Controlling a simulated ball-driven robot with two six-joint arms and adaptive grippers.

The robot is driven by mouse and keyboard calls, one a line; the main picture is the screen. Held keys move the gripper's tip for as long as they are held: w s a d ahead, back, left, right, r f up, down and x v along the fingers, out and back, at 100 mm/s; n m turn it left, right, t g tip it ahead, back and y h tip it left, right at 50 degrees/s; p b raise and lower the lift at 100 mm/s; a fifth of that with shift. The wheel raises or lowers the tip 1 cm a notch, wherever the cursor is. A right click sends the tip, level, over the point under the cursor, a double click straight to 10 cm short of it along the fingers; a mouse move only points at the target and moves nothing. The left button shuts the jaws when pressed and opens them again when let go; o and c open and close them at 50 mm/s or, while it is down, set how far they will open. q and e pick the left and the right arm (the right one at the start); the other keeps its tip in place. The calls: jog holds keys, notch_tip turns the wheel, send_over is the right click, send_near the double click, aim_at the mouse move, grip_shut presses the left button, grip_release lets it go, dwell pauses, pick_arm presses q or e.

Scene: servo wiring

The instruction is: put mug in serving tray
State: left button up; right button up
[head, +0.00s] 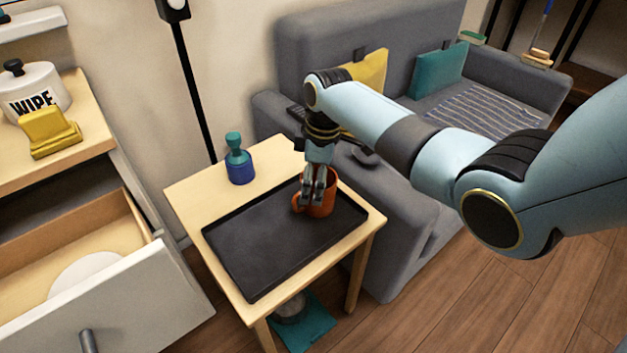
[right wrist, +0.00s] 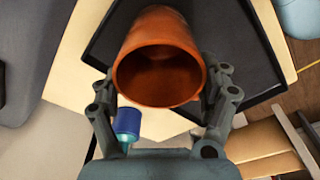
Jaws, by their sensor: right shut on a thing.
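The orange-brown mug (head: 321,199) is upright at the right end of the black serving tray (head: 262,240), which lies on a small wooden side table. My right gripper (head: 313,200) comes down from above and is shut on the mug. In the right wrist view the mug (right wrist: 160,62) sits between the two fingers (right wrist: 160,92), its open rim facing the camera, and the tray (right wrist: 245,50) shows behind it. Whether the mug's base touches the tray is hard to tell. My left gripper is not in view.
A blue and teal bottle (head: 240,163) stands on the table (head: 190,187) behind the tray. A grey sofa (head: 390,235) stands close on the right. An open drawer (head: 90,260) is at the left. The tray's left and middle are empty.

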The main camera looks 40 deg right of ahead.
jog(key=shift+f, duration=0.15)
jog(key=o, duration=1.4)
jog(key=r+p, duration=0.1)
jog(key=r, duration=0.3)
jog(key=r+p, duration=0.1)
jog(key=r, duration=0.3)
jog(key=s+d+r+p, duration=0.1)
jog(key=r, duration=0.3)
jog(key=shift+r+p, duration=0.15)
jog(key=shift+p, duration=0.2)
